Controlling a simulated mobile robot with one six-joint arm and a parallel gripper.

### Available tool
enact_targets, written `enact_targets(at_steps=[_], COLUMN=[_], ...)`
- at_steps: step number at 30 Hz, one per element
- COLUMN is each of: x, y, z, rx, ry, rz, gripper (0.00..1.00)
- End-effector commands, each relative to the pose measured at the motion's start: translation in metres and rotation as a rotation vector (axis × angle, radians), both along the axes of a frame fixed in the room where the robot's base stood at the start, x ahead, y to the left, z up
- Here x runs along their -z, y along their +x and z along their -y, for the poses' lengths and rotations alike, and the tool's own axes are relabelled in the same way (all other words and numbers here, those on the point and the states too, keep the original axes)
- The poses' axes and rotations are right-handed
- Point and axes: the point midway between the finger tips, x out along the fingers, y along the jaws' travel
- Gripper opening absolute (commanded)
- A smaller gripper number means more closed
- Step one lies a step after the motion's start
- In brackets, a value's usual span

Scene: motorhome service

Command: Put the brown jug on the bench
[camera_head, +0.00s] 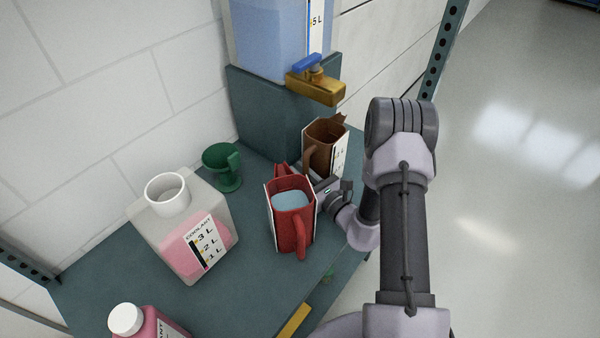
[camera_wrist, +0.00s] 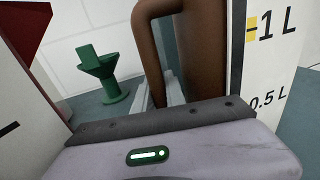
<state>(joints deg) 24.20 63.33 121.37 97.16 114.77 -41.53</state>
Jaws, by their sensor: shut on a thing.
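The brown jug (camera_head: 321,149) stands on the green bench (camera_head: 122,251), behind the red jug and below the brass tap. Its white scale panel faces right. In the wrist view the brown jug (camera_wrist: 203,50) is close up, its handle (camera_wrist: 148,60) in front of my fingers. My gripper (camera_head: 324,184) reaches in from the right, low beside the jug. In the wrist view my gripper (camera_wrist: 170,92) is shut on the brown jug at its handle side. The fingertips are partly hidden by the handle, and the jug's base is hidden in the head view.
A red jug (camera_head: 291,222) with bluish liquid stands close in front of my gripper. A green funnel (camera_head: 224,168), a coolant container (camera_head: 183,235) and a pink bottle (camera_head: 152,325) stand left. A blue tank with a brass tap (camera_head: 316,88) overhangs the brown jug.

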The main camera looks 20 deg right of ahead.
Motion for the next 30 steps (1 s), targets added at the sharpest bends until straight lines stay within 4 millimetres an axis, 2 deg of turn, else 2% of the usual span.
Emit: enact_targets(at_steps=[1, 4, 14, 17, 27, 30], x=[0.002, 0.001, -0.002, -0.002, -0.002, -0.001], y=[0.000, 0.000, -0.003, -0.018, -0.090, -0.104], z=[0.000, 0.000, 0.002, 0.008, 0.036, 0.040], rx=[0.000, 0.000, 0.001, 0.003, 0.006, 0.003], ry=[0.000, 0.000, 0.000, 0.000, 0.002, 0.000], rz=[0.000, 0.000, -0.001, -0.002, -0.002, -0.002], gripper=[0.17, 0.37, 0.37, 0.37, 0.37, 0.37])
